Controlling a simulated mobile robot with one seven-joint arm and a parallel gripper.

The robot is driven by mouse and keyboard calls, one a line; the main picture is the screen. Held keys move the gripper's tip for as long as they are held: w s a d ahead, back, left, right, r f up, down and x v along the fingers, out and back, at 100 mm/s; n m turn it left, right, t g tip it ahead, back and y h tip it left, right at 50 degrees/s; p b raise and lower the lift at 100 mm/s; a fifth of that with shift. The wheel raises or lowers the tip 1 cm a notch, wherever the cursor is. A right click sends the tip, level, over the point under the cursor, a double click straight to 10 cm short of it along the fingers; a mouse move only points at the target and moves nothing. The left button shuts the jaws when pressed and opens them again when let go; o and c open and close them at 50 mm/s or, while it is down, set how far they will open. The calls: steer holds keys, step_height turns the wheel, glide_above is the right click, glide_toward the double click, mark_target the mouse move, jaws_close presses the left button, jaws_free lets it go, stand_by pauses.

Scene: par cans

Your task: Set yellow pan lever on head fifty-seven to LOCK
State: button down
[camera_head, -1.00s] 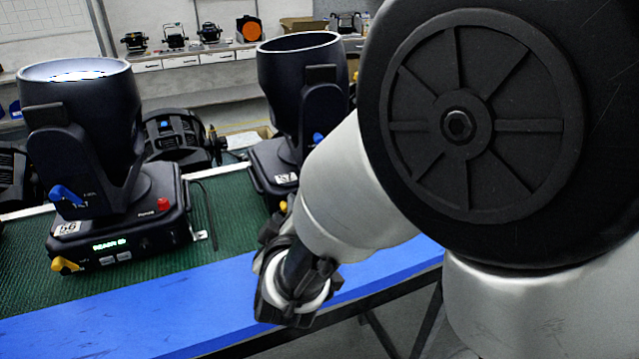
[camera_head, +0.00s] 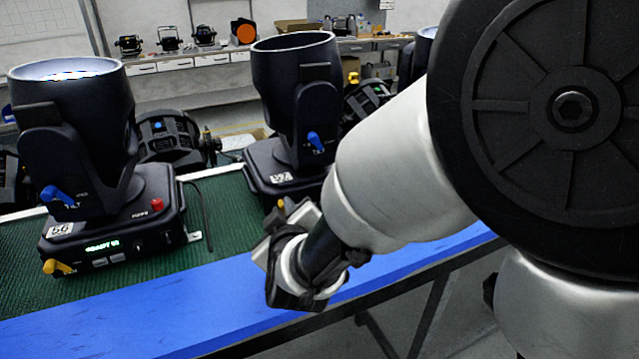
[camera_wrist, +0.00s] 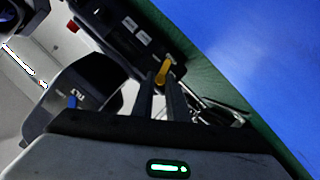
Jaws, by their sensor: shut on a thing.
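Head fifty-seven (camera_head: 298,92) is the black moving-head light in the middle of the green-topped bench, with a white number label (camera_head: 282,178) on its base. Its yellow pan lever (camera_wrist: 163,70) sits low on the base front, and only a small yellow patch shows in the head view (camera_head: 281,204). My gripper (camera_wrist: 161,80) is shut on this lever, one finger on each side. In the head view my wrist hides most of the lever and base front. LOCK markings cannot be read. The blue tilt lever (camera_head: 315,142) is higher, on the yoke.
Head 56 (camera_head: 75,125) stands to the left with its own yellow lever (camera_head: 58,267) and blue lever (camera_head: 58,196). Other lights stand behind. The blue bench edge (camera_head: 150,318) runs along the front. A shelf with more lights is at the back.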

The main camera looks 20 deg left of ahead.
steer(key=m+b, duration=0.1)
steer(key=w+d+m+g+b, duration=0.1)
steer(key=b, duration=0.1)
steer(key=m+y+b, duration=0.1)
steer(key=b, duration=0.1)
steer(key=shift+w+d+f+g, duration=0.1)
steer(key=shift+w+d+g, duration=0.05)
steer(key=shift+d+g, duration=0.15)
steer(key=shift+w+d+m+y+b, duration=0.2)
steer(key=shift+m+y+b, duration=0.2)
steer(key=shift+m, duration=0.3)
steer(key=shift+w+d+r+m+g+y+p, duration=0.2)
steer(key=shift+m+g+y+p, duration=0.1)
steer(key=shift+m+g+p, duration=0.4)
steer(key=shift+d+f+m+y+p, duration=0.1)
steer(key=shift+m+y+p, duration=0.25)
steer(key=shift+p, duration=0.4)
steer(key=shift+f, duration=0.1)
steer(key=c, duration=1.7)
jaws_free()
steer(key=shift+w, duration=0.1)
steer(key=shift+c, duration=0.2)
